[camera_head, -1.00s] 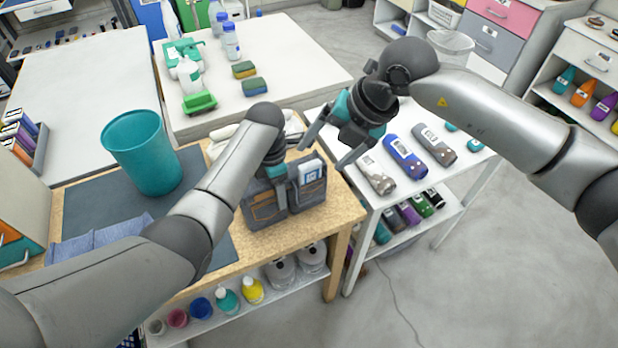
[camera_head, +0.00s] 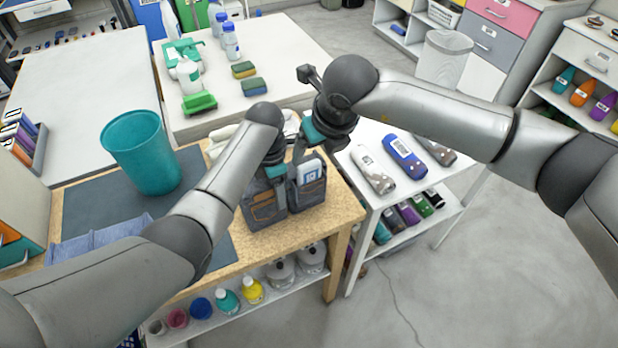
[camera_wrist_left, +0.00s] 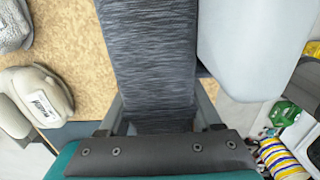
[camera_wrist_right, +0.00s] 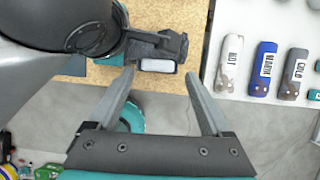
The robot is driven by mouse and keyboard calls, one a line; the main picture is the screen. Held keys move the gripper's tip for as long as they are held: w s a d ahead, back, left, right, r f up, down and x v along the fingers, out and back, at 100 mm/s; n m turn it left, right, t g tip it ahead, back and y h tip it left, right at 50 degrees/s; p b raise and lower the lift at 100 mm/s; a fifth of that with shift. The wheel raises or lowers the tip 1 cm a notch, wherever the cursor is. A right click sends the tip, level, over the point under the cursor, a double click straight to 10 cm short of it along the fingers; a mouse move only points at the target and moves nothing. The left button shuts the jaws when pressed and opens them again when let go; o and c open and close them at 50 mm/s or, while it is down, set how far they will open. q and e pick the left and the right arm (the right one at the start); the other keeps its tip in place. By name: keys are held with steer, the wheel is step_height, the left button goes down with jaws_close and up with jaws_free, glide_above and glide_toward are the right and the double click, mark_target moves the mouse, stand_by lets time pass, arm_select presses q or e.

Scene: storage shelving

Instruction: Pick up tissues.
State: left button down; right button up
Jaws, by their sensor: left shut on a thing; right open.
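A dark grey fabric caddy with pockets (camera_head: 265,207) stands on the wooden table near its right corner. A small white and blue packet, seemingly the tissues (camera_head: 309,171), sticks up from its right pocket; its pale top shows in the right wrist view (camera_wrist_right: 157,66). My left gripper (camera_head: 274,172) is shut on the caddy; the grey fabric fills the space between its fingers in the left wrist view (camera_wrist_left: 160,105). My right gripper (camera_wrist_right: 159,76) is open, its fingers either side of the packet in its wrist view, apparently still apart from it. In the head view its fingers are partly hidden.
A teal bin (camera_head: 146,155) stands on the dark mat left of the caddy. A white shelf unit (camera_head: 358,205) with several cylindrical items adjoins the table's right side. A white table (camera_head: 290,60) with bottles and sponges lies behind. Bottles and cups fill the shelf below.

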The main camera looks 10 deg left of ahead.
mark_target(310, 165)
steer(key=shift+s+x, duration=0.15)
steer(key=shift+x, duration=1.2)
steer(key=shift+s+x, duration=0.15)
steer(key=shift+x, duration=1.15)
steer(key=shift+f, duration=0.1)
steer(key=shift+c, duration=0.2)
jaws_close()
